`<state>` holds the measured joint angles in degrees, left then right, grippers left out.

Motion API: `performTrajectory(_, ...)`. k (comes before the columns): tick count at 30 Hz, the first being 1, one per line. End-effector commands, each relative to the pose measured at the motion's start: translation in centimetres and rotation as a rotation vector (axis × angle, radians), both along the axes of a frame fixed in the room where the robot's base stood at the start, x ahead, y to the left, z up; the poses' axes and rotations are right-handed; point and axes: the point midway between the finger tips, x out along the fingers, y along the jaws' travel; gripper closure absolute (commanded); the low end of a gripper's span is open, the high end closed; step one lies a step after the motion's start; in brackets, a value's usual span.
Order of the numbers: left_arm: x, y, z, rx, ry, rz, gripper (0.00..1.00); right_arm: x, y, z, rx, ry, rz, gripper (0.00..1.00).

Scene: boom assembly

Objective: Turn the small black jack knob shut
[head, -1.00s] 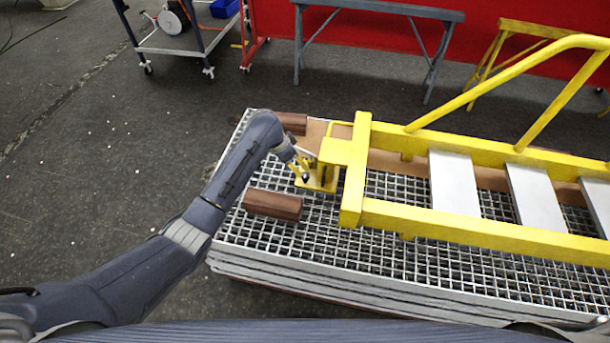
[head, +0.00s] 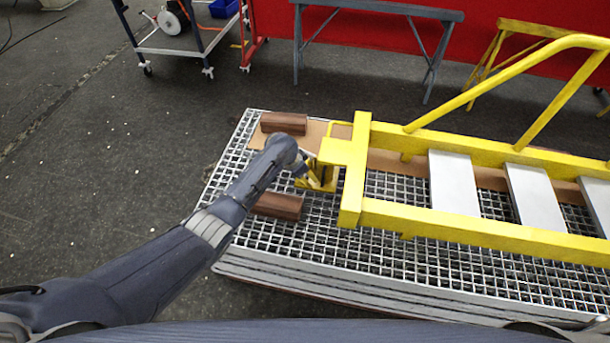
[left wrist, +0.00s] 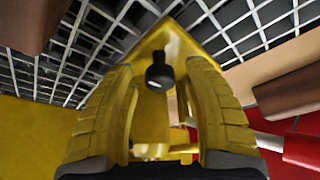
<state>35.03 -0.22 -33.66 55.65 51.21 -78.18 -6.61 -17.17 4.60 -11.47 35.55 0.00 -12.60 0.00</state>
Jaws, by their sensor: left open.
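The small black knob (left wrist: 160,72) shows in the left wrist view, on the yellow jack (head: 322,177) at the end of the yellow ladder-like boom. In the left wrist view my left gripper (left wrist: 158,76) is open, with one ribbed finger on each side of the knob. Gaps show between the knob and both fingers. In the head view my left gripper (head: 303,172) is at the jack's left side, partly covered by my own wrist, and I cannot make out the knob there. My right gripper is not in view.
The yellow boom (head: 447,229) lies over a stack of metal grating (head: 330,243). Brown wooden blocks lie on the grating above (head: 284,123) and below (head: 279,205) my left wrist. Grey and yellow trestles and a cart stand behind on the open floor.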

Motion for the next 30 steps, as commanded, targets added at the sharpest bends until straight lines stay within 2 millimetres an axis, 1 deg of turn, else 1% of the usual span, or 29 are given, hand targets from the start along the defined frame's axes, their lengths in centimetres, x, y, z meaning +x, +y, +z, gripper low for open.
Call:
performTrajectory(10, 0.04, -0.05, -0.13, 0.0, 0.0, -0.001, 0.49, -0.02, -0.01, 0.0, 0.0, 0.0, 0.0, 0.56)
performTrajectory(11, 0.03, -0.05, -0.14, 0.0, 0.0, -0.001, 0.47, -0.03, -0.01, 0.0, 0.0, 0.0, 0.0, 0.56)
performTrajectory(24, 0.03, -0.04, -0.13, 0.0, 0.0, -0.001, 0.98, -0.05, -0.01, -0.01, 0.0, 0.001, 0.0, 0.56)
performTrajectory(25, 0.03, -0.04, -0.13, 0.0, 0.0, -0.001, 1.0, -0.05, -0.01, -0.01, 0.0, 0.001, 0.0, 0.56)
performTrajectory(30, 0.03, -0.06, -0.12, 0.0, 0.0, 0.0, 1.0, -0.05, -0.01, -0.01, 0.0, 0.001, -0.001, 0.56)
